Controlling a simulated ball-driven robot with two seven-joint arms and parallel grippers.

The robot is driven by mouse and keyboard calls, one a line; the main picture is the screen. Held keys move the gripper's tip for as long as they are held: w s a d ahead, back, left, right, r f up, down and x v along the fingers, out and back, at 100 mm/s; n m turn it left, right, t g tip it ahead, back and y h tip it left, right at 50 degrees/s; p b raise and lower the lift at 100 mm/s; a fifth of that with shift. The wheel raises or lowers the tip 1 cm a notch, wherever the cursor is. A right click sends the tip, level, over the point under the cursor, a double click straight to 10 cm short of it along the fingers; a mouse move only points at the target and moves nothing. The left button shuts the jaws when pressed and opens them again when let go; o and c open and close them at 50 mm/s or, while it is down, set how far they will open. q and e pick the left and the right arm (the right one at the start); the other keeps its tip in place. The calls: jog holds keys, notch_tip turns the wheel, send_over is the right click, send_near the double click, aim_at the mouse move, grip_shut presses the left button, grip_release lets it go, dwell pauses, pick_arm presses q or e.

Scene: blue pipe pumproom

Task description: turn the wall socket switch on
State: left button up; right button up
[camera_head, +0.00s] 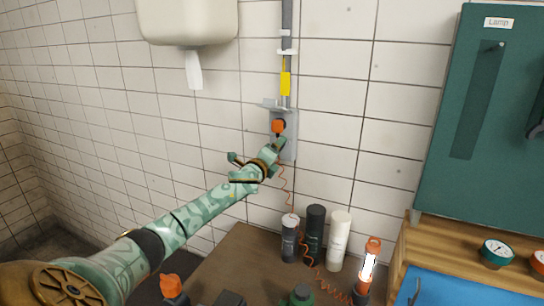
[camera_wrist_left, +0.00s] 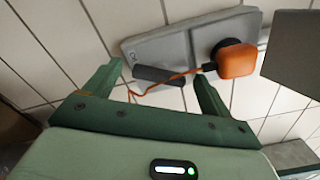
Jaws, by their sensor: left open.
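The grey wall socket (camera_head: 291,150) is fixed to the tiled wall below a conduit. It also shows in the left wrist view (camera_wrist_left: 185,45), with an orange plug (camera_wrist_left: 237,61) in it and a dark switch (camera_wrist_left: 158,76) beside the plug. My left gripper (camera_head: 258,152) is in front of the socket's lower part, open and empty. In the left wrist view its two fingers (camera_wrist_left: 153,84) are spread on either side of the switch; I cannot tell whether they touch it. In the head view the arm hides the switch. Its on or off position is unclear. My right gripper is not in view.
An orange cord (camera_head: 284,185) hangs from the plug to a lit orange lamp (camera_head: 368,266) on the brown bench. Black and white canisters (camera_head: 339,239) stand below the socket. A white dispenser (camera_head: 187,22) hangs upper left; a green board (camera_head: 486,120) is at right.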

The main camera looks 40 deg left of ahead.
pick_arm(q)
jog(key=v, duration=1.6)
jog(key=shift+s, duration=0.2)
